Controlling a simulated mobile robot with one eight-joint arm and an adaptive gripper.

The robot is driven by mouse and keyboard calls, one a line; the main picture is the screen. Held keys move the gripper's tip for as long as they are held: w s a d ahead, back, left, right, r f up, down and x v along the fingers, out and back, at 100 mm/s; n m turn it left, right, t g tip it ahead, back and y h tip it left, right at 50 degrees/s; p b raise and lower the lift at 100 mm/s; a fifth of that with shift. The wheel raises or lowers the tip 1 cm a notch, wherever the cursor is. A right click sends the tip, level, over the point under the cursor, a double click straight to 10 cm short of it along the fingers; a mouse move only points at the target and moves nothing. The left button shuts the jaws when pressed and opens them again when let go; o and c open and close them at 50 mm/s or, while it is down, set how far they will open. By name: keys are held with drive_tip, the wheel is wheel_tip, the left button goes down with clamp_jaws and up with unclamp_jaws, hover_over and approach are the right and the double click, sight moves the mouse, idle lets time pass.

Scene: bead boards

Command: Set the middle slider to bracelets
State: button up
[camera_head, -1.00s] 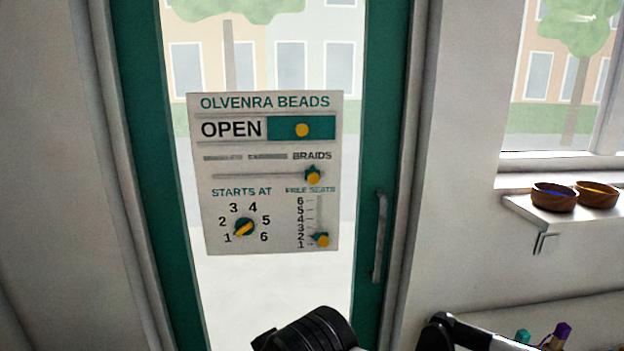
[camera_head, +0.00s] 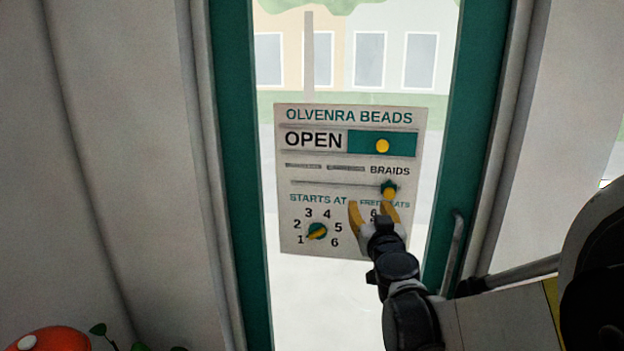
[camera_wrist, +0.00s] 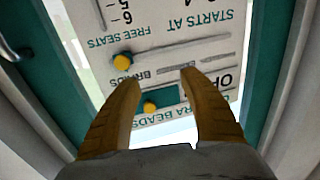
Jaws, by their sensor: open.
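The white board (camera_head: 287,222) reads OLVENRA BEADS. The middle slider's knob (camera_head: 389,186), teal and yellow, is at the right end of its horizontal track (camera_head: 325,184), under the word BRAIDS. Two grey bars stand left of that word, with no readable lettering. My gripper (camera_head: 373,207) is open and empty in front of the board, just below and left of the knob. In the wrist view, the board appears upside down, and the knob (camera_wrist: 122,62) shows just beyond the left fingertip. My gripper's fingers (camera_wrist: 160,76) are spread, with no contact visible.
Above is the OPEN slider with a yellow knob (camera_head: 382,146). A STARTS AT dial (camera_head: 317,231) points to 1. The FREE SEATS scale is mostly hidden behind my gripper. The board is on a teal-framed glass door with a handle (camera_head: 452,252). An orange-red object (camera_head: 48,339) is low left.

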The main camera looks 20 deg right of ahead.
sight(390, 194)
drive_tip(key=s+d+f+m+g+h, duration=0.1)
drive_tip(key=d+m+h, duration=0.15)
drive_tip(key=d, duration=0.45)
drive_tip(key=shift+n, duration=0.25)
drive_tip(key=x, duration=0.5)
drive_tip(key=b+x, duration=0.1)
drive_tip(key=x, duration=0.4)
drive_tip(key=shift+w+a+f, duration=0.1)
drive_tip(key=shift+f, duration=0.15)
clamp_jaws()
